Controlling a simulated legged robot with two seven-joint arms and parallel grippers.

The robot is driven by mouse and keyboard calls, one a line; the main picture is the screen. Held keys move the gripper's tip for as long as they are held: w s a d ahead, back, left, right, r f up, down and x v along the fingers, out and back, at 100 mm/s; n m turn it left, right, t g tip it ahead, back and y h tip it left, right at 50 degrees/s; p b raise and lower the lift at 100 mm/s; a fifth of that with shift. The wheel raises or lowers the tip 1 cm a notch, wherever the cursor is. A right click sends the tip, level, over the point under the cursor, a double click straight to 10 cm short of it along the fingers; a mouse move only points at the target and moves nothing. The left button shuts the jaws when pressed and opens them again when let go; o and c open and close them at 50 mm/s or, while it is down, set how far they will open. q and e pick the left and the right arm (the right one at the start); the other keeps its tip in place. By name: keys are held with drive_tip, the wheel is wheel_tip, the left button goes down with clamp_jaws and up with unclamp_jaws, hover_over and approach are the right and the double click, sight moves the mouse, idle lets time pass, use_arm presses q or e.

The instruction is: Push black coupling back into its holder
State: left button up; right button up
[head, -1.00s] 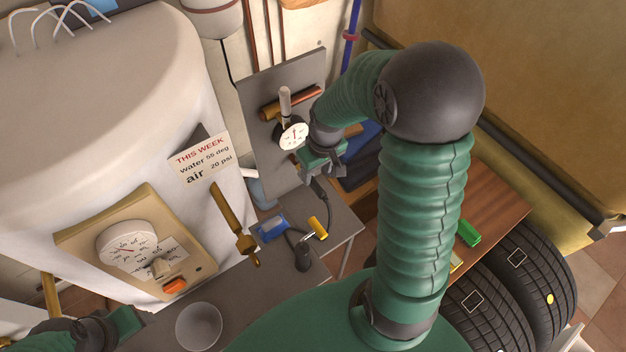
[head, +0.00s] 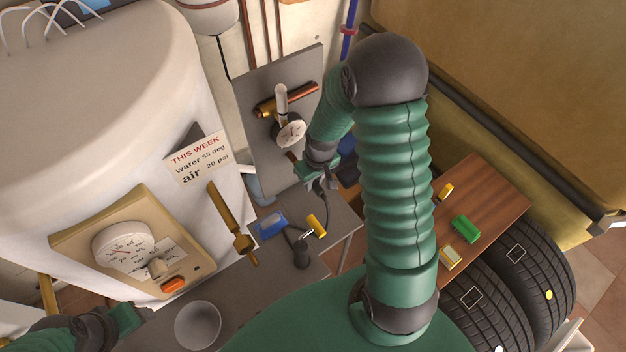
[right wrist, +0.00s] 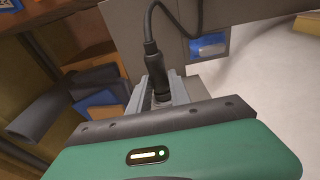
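My right gripper (head: 312,178) is in front of the lower right part of the grey upright panel (head: 262,165). In the right wrist view its grey fingers (right wrist: 161,95) are on either side of the black coupling (right wrist: 155,68), closed on it. A black hose (right wrist: 198,20) runs up from the coupling; in the head view the hose (head: 325,197) drops towards the grey table. I cannot make out the coupling's holder; the gripper and arm may cover it. Of my left arm only links show at the bottom left, not the gripper.
The panel carries a round gauge (head: 290,131) and a copper pipe (head: 300,97). The grey table (head: 342,212) holds a blue item (head: 271,224) and a yellow-handled tool (head: 317,226). A white boiler (head: 90,110) stands left; a wooden table (head: 495,205) and tyres (head: 490,300) stand right.

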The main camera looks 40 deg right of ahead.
drive_tip(key=shift+d, duration=0.1)
clamp_jaws()
drive_tip(key=o, duration=0.6)
unclamp_jaws()
drive_tip(key=shift+o, duration=0.8)
